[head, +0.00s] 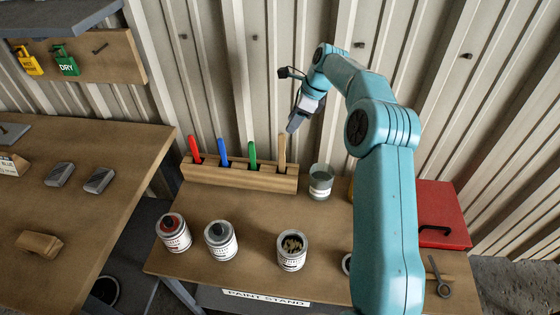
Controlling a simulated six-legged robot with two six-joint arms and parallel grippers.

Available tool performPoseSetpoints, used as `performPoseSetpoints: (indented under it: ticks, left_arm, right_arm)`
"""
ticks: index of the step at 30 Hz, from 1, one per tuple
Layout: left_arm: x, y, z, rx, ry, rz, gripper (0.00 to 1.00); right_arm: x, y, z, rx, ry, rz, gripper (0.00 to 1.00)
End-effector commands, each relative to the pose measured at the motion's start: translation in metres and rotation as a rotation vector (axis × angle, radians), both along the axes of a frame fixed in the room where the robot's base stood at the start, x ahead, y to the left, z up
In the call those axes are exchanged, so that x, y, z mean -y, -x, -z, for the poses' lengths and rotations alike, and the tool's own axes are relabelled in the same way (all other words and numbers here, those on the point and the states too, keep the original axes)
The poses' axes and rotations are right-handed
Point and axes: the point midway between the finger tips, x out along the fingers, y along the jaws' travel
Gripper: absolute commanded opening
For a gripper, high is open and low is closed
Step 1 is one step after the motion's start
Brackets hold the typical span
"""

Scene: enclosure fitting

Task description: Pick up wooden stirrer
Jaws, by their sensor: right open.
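The wooden stirrer (282,150) stands upright in the right end of a wooden rack (240,178) on the paint stand. It is a plain tan stick with its lower end hidden in the rack. My right gripper (294,126) is above and slightly right of the stirrer's top, open and empty, pointing down and left. Whether its fingertips touch the stirrer cannot be told. My left gripper is not in view.
Red (194,148), blue (222,151) and green (252,154) handles stand in the same rack. A glass jar (321,182) is right of it. Several cans, including an open one (292,251), stand in front. A red box (442,212) is at right. Corrugated wall behind.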

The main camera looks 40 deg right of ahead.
Motion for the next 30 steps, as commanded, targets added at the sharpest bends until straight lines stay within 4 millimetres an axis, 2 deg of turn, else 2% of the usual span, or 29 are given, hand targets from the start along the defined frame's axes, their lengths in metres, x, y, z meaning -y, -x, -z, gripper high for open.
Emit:
performPoseSetpoints:
  ticks: [1,6,14,21,24,30]
  left_arm:
    - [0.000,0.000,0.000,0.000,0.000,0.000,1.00]
    - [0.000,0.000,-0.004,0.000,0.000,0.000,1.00]
    - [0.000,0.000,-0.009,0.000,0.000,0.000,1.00]
    - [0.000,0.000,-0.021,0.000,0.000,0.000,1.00]
    - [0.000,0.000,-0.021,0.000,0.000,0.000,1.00]
    - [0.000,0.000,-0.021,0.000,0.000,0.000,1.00]
  right_arm:
    - [-0.004,-0.003,0.013,-0.004,-0.004,-0.002,0.40]
    - [-0.012,-0.015,0.044,-0.002,-0.003,-0.002,0.40]
    - [-0.017,-0.024,0.065,-0.002,-0.002,-0.003,0.40]
    - [-0.025,-0.036,0.100,-0.002,-0.002,-0.003,0.40]
    - [-0.026,-0.039,0.106,0.000,0.000,-0.002,0.40]
    - [-0.026,-0.039,0.108,0.000,0.001,-0.002,0.40]
